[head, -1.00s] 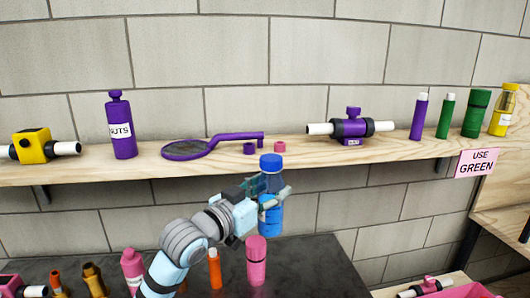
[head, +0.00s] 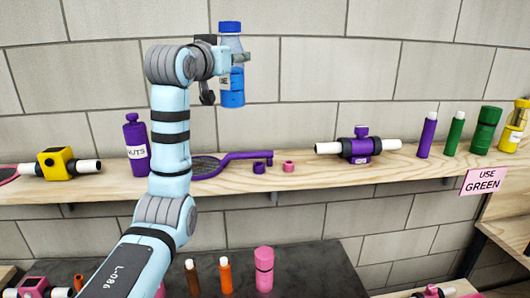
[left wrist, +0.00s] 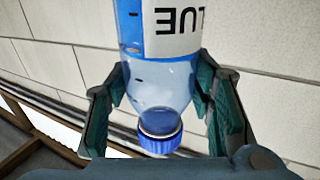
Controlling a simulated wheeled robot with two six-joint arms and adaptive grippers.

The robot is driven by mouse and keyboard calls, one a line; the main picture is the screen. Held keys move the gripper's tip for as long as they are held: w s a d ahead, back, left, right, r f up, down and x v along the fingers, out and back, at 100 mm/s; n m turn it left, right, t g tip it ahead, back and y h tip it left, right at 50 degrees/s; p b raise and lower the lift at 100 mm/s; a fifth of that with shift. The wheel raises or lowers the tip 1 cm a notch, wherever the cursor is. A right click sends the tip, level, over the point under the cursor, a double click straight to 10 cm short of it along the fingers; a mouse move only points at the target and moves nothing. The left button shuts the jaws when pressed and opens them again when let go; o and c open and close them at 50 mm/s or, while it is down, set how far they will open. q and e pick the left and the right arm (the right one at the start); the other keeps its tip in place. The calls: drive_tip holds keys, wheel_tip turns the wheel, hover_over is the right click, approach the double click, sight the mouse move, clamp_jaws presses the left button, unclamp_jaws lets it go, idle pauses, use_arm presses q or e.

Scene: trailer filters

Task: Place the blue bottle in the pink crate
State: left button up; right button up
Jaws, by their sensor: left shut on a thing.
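The blue bottle (head: 232,92) is clear and blue with a blue cap and a white label. It is upright, high above the shelf in front of the brick wall. My left gripper (head: 236,62) is shut on it, with a finger on each side of its clear upper part. In the left wrist view the bottle (left wrist: 172,75) shows its cap and part of its label, "LUE". My right gripper is not in view.
The wooden shelf (head: 300,180) holds a purple bottle (head: 136,146), a yellow valve (head: 58,163), a purple valve (head: 357,147) and several tubes. A pink bottle (head: 264,269) stands on the dark counter (head: 315,265) below. A "USE GREEN" sign (head: 483,181) hangs at the right.

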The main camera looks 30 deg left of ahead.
use_arm(q)
wheel_tip(320, 180, down, 19)
drive_tip(key=b, duration=0.2)
drive_tip(key=shift+s+f, duration=0.15)
drive_tip(key=shift+d+f, duration=0.1)
drive_tip(key=shift+f, duration=0.05)
drive_tip(key=o, duration=1.2)
drive_tip(key=shift+o, duration=1)
drive_tip(key=shift+s, duration=0.1)
